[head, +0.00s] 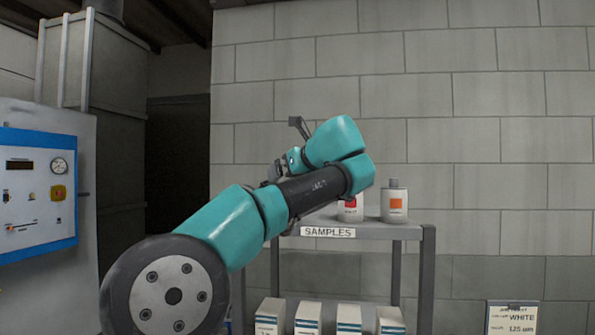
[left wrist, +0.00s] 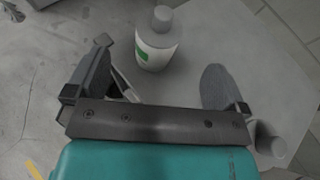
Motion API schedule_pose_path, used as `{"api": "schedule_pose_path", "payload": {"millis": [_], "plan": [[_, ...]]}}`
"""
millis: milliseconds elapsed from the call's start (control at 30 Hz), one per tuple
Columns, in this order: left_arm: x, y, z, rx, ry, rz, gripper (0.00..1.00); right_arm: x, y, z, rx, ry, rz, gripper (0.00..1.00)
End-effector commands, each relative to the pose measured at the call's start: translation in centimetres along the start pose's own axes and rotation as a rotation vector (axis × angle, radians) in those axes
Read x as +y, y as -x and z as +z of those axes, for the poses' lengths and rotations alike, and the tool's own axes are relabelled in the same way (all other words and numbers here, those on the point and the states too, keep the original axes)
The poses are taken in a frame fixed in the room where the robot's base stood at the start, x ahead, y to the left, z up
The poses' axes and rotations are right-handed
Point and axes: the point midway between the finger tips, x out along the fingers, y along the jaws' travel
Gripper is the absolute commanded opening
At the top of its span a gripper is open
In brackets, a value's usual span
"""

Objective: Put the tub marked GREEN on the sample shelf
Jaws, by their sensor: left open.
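A white tub with a green label (left wrist: 157,42) and a grey cap stands upright on a grey surface in the left wrist view. My left gripper (left wrist: 160,72) is open, one finger to each side of the picture, with the tub in line with the gap near the fingertips. I cannot tell whether the tub is fully between them. In the head view my left arm covers the middle, and its fingers are hidden. The sample shelf (head: 405,232), signed SAMPLES, stands behind the arm. My right gripper is not in view.
A red-marked tub (head: 350,206) and an orange-marked tub (head: 395,202) stand on the shelf. Several white boxes (head: 308,318) stand below. Another pale round object (left wrist: 270,142) is near the right finger. A blue control panel (head: 38,190) is at left.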

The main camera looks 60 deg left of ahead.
Motion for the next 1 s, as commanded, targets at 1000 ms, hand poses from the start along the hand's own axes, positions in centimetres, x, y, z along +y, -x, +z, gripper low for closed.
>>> {"api": "schedule_pose_path", "payload": {"millis": [1000], "plan": [[0.0, 2.5, 0.0, 0.001, 0.000, 0.000, 1.00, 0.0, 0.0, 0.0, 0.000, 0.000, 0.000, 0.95]]}}
